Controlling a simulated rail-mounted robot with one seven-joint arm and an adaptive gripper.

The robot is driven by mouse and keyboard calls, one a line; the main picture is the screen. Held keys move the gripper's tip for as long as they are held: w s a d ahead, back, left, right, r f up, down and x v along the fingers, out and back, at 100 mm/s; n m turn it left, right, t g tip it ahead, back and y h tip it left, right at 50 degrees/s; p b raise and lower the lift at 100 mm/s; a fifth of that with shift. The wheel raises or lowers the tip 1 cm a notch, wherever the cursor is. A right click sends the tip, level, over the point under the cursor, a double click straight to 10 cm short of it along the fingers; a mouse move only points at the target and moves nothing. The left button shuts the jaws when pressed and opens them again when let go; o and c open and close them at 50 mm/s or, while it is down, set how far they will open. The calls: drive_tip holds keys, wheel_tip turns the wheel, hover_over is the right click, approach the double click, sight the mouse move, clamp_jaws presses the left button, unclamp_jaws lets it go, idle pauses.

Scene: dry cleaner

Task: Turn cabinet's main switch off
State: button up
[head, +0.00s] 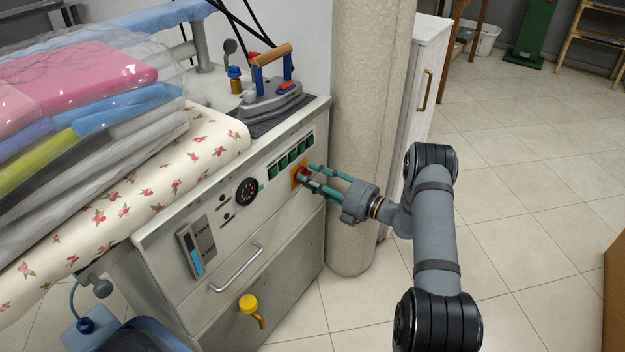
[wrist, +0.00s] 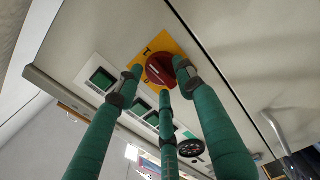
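The main switch (head: 303,174) is a red rotary knob on a yellow plate, on the front panel of the grey-white ironing cabinet (head: 215,285). In the wrist view the red knob (wrist: 160,69) is close ahead, with an "I" mark on the plate beside it. My gripper (head: 309,176) has three teal fingers, spread apart and reaching to the panel. In the wrist view the gripper's fingertips (wrist: 158,72) stand around the knob, one on each side and one below. A small gap shows at the left finger; firm contact cannot be told.
An iron (head: 272,95) rests on top. A pillar (head: 365,110) stands close behind my gripper.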

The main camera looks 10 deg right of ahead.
drive_tip(key=c, duration=0.4)
clamp_jaws()
